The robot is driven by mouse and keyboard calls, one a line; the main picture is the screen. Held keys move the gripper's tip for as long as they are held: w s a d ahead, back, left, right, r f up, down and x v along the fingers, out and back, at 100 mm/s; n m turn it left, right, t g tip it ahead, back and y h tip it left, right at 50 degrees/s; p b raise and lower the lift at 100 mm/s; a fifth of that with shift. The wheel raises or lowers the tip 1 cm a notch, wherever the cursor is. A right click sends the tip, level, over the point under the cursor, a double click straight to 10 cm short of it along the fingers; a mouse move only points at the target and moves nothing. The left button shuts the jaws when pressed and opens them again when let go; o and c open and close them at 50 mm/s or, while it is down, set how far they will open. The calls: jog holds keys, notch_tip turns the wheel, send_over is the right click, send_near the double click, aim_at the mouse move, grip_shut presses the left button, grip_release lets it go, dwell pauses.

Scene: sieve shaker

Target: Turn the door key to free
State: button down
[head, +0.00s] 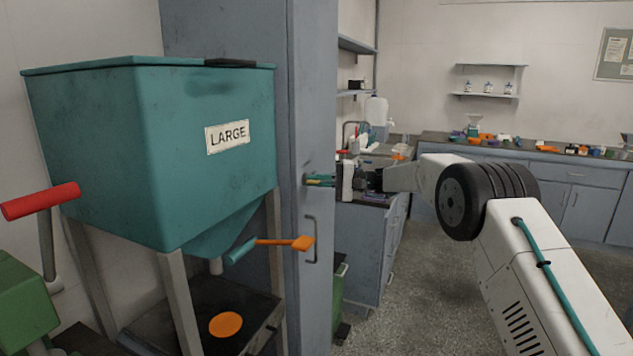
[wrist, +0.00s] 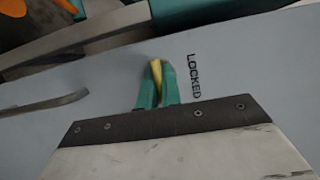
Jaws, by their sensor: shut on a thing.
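The tall grey-blue cabinet door (head: 313,130) stands in the middle of the head view, with a bar handle (head: 311,240) below the key. My gripper (head: 320,180) reaches the door from the right, its teal fingertips at the door face. In the wrist view my gripper (wrist: 157,85) is shut on a small yellow key (wrist: 156,72) at the door. The word LOCKED (wrist: 194,76) is printed on the door just right of the key. The key's lower part and any lock around it are hidden by the fingers.
A teal hopper (head: 150,150) marked LARGE stands left of the cabinet, with an orange-ended lever (head: 300,243) sticking out toward the door. A counter (head: 375,195) with bottles is behind my gripper. Grey floor (head: 420,290) is open to the right, partly behind my arm.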

jog(key=c, duration=1.6)
grip_release()
jog(key=shift+d, duration=0.1)
jog(key=d, duration=0.7)
jog(key=shift+w+d, duration=0.2)
jog(key=shift+d, duration=0.15)
